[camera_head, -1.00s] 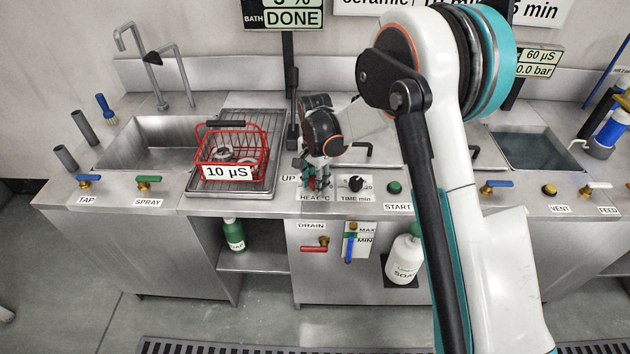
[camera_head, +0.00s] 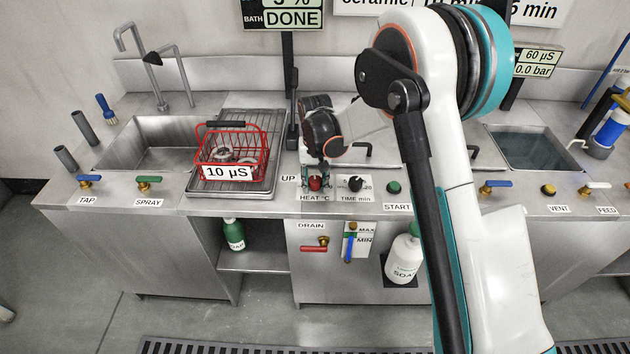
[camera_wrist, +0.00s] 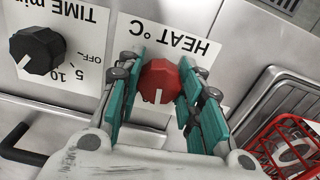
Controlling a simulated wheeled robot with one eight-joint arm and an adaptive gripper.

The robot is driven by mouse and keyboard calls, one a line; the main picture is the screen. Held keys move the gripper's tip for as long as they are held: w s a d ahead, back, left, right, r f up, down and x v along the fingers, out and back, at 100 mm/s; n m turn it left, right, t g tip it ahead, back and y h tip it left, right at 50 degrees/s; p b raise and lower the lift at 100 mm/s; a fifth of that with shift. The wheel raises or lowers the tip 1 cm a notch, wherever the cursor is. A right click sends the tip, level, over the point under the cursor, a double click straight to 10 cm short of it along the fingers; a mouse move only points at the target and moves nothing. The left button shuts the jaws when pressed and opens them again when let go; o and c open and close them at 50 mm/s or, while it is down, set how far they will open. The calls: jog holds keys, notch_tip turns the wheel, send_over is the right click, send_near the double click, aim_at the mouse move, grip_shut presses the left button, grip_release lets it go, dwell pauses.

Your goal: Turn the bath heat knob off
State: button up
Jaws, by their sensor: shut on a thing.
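The bath heat knob (camera_head: 315,183) is red and sits above the "HEAT °C" label on the counter's front panel. In the wrist view the red knob (camera_wrist: 160,82) lies between the two teal fingers of my gripper (camera_wrist: 158,88), which is shut on it. A white pointer line on the knob points toward the bottom of the wrist picture. The knob's scale marks are hidden by the fingers. In the head view my gripper (camera_head: 316,178) reaches down over the knob from behind.
A green start button (camera_head: 394,187) is further right. A red basket (camera_head: 232,150) sits on the drainer at left. A black handle (camera_wrist: 20,145) lies near the gripper.

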aim_at(316, 180)
jog(key=n, duration=1.4)
jog(key=shift+n, duration=0.3)
dwell(0.4)
jog(key=o, duration=1.1)
jog(key=shift+c, duration=0.2)
jog(key=shift+r, duration=0.1)
notch_tip(316, 180, up, 12)
jog(key=shift+d, duration=0.1)
